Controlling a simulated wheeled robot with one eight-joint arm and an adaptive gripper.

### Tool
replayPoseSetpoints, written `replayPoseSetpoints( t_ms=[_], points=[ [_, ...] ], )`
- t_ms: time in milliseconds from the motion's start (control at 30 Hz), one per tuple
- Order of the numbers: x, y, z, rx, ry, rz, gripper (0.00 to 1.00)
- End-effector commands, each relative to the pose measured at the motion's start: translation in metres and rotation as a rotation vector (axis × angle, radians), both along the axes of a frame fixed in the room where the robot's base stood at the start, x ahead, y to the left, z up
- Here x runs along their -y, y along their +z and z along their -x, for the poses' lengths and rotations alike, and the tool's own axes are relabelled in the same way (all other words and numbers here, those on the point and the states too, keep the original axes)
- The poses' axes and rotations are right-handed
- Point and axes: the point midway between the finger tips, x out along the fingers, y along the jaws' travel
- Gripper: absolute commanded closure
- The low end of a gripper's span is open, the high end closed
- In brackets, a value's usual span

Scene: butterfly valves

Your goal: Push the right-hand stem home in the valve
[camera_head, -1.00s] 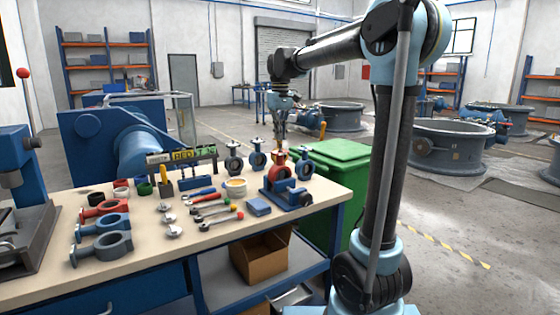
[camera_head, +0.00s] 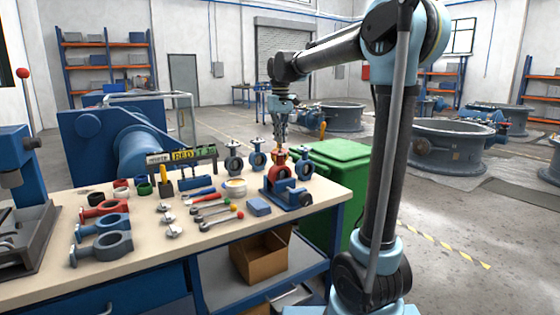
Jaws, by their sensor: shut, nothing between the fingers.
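A red valve (camera_head: 281,172) is held upright in a blue vise (camera_head: 290,198) near the right end of the bench. A small stem (camera_head: 281,155) shows at the top of the red valve; how deep it sits is too small to tell. My gripper (camera_head: 280,146) is shut and empty, pointing down just above this stem. I cannot tell whether the fingertips touch it. Grey-blue valves with stems on top stand behind, one at the left (camera_head: 233,158), one in the middle (camera_head: 257,160) and one at the right (camera_head: 304,163).
A blue block (camera_head: 258,207), a roll of tape (camera_head: 235,187) and several hand tools (camera_head: 212,209) lie left of the vise. Loose valve bodies (camera_head: 104,224) lie at the bench's left. A green bin (camera_head: 340,155) stands behind the bench's right end.

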Motion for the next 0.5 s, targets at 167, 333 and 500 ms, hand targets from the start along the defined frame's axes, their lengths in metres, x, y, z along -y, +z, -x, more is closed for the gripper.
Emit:
replayPoseSetpoints(
  t_ms=[167,333,500],
  points=[
    [0.0000,-0.0021,0.0000,0.000,0.000,0.000,1.00],
    [0.0000,-0.0041,0.0000,0.000,0.000,0.000,1.00],
    [0.0000,-0.0062,0.0000,0.000,0.000,0.000,1.00]
  ],
)
